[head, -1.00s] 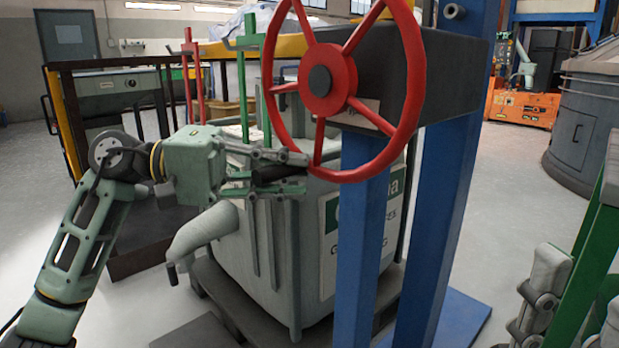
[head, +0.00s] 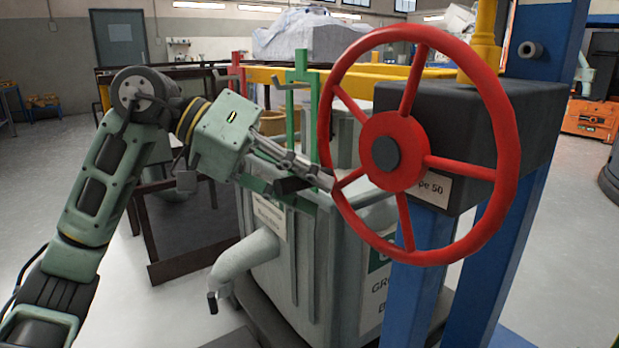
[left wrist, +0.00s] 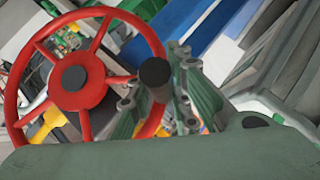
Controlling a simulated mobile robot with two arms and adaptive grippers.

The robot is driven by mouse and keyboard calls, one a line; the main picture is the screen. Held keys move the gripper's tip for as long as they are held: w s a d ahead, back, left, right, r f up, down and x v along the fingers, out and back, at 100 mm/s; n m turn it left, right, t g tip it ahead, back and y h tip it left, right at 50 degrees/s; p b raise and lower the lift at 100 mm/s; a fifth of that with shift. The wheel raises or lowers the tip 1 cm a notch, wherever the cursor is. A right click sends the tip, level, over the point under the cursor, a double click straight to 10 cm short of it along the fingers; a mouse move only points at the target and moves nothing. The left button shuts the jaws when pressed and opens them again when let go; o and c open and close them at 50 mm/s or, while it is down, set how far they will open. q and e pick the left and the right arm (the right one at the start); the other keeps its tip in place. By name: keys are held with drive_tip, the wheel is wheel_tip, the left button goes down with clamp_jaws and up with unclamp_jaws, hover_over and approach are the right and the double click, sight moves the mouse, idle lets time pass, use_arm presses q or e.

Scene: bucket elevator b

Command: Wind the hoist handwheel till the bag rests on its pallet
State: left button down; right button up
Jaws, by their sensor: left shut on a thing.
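The red handwheel (head: 395,150) stands on a dark box on a blue post, with a dark hub. My left gripper (head: 318,180) is at the wheel's lower-left rim. In the left wrist view, its fingers (left wrist: 155,105) close around a dark round handle (left wrist: 155,72) by the red rim (left wrist: 12,90); the handle (head: 292,185) also shows in the head view. A large grey-green container (head: 330,270) with a spout stands behind the wheel. I cannot tell which thing is the bag or whether it touches a pallet. My right gripper is out of view.
The blue post (head: 415,285) stands close in front of the container. A grey wrapped bundle (head: 310,38) shows at the back behind yellow rails (head: 270,75). Dark frames (head: 180,225) stand left of the container. Open floor lies at the far left.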

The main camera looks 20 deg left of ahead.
use_arm(q)
drive_tip(key=shift+w+a+r, duration=0.2)
drive_tip(key=shift+a+r, duration=0.05)
drive_tip(key=shift+r, duration=0.25)
drive_tip(key=c, duration=1.6)
unclamp_jaws()
drive_tip(key=shift+f, duration=0.1)
drive_tip(key=v, duration=1.2)
